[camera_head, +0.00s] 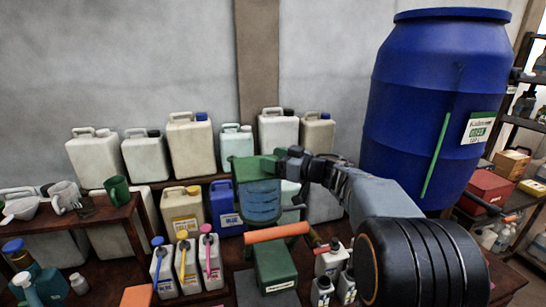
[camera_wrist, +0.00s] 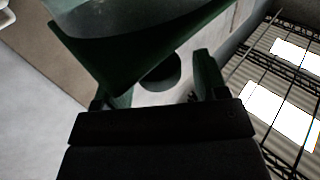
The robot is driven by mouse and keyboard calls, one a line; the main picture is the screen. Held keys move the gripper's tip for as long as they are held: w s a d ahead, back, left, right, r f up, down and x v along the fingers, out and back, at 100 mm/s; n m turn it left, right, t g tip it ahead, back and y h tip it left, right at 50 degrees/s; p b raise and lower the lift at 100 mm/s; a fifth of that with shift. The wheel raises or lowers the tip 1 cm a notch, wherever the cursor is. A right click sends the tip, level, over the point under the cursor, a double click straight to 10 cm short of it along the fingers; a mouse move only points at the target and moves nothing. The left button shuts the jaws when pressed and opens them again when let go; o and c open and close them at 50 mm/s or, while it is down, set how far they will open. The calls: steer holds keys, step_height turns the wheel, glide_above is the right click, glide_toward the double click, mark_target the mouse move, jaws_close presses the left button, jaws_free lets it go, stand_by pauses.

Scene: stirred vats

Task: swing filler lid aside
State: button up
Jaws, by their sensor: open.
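A tall blue barrel (camera_head: 436,100) stands right of my arm. White canisters (camera_head: 192,145) line the shelf behind. An orange bar (camera_head: 277,232) and a green box (camera_head: 275,268) are below the machine. Small bottles (camera_head: 187,262) crowd the front left, leaving little free room.

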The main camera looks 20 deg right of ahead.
steer(key=shift+w+a, duration=0.2)
steer(key=shift+a, duration=0.05)
jaws_close()
stand_by(0.6)
steer(key=shift+s+a, duration=0.1)
